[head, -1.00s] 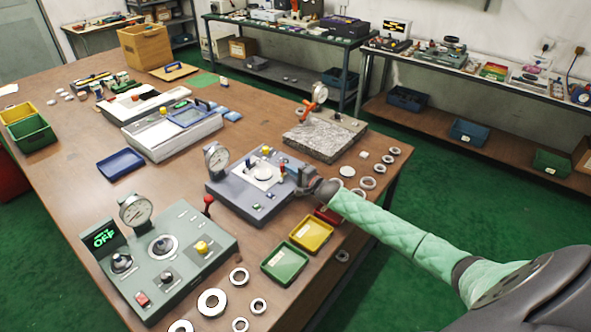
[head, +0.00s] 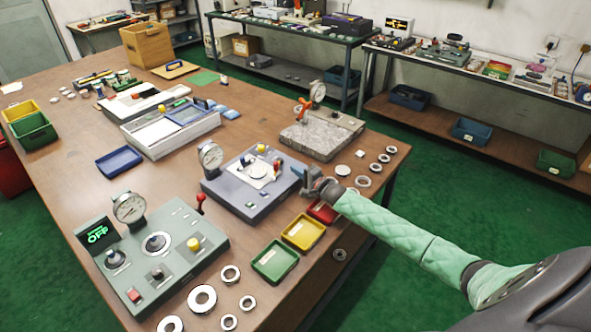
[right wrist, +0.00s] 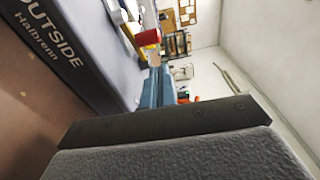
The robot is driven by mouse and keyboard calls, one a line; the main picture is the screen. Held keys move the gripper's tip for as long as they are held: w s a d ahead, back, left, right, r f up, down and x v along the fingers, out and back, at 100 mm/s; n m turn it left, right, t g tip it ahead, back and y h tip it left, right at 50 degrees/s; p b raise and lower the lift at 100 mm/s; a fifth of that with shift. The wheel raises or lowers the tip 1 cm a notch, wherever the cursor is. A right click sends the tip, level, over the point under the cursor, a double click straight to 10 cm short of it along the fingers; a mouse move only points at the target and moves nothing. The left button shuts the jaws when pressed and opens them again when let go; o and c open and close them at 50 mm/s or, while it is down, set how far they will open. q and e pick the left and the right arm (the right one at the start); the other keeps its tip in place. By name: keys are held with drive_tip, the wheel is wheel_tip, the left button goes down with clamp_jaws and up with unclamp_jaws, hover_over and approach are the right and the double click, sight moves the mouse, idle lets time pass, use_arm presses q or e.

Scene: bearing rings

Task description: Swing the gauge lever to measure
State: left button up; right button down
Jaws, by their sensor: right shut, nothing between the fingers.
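The blue-grey gauge device (head: 240,196) stands mid-table with a round dial (head: 210,156) at its back left. A pale ring (head: 258,171) sits on its white plate. A red-tipped lever (head: 278,163) stands on its right side; a red and white part (right wrist: 148,37), probably this lever, shows in the right wrist view. A second red-knobbed lever (head: 200,199) is at its left. My right gripper (head: 303,175) is shut and empty beside the device's right edge, apart from the lever as far as I can tell. In the wrist view its blue-grey fingertips (right wrist: 155,89) point along the device's lettered side. My left gripper is not in view.
A green control box (head: 160,250) reading OFF stands at the front left. Green (head: 275,262), yellow (head: 303,232) and red (head: 322,212) trays lie below my right gripper. A granite stand (head: 318,136) with an orange handle is behind. Loose rings lie near the right edge.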

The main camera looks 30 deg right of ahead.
drive_tip(key=shift+s+f, duration=0.25)
drive_tip(key=shift+s, duration=0.25)
drive_tip(key=shift+s+a+b, duration=0.2)
drive_tip(key=shift+s+b, duration=0.1)
drive_tip(key=shift+b, duration=0.05)
drive_tip(key=v, duration=0.1)
drive_tip(key=b+v, duration=0.1)
drive_tip(key=v, duration=0.1)
drive_tip(key=b+v, duration=0.1)
drive_tip(key=v, duration=0.1)
drive_tip(key=shift+s+a, duration=0.2)
drive_tip(key=shift+a, duration=0.1)
drive_tip(key=shift+s+a+r, duration=0.1)
drive_tip(key=shift+s, duration=0.55)
drive_tip(key=shift+s+r+b, duration=0.1)
drive_tip(key=shift+s+b, duration=0.2)
drive_tip(key=shift+s, duration=0.15)
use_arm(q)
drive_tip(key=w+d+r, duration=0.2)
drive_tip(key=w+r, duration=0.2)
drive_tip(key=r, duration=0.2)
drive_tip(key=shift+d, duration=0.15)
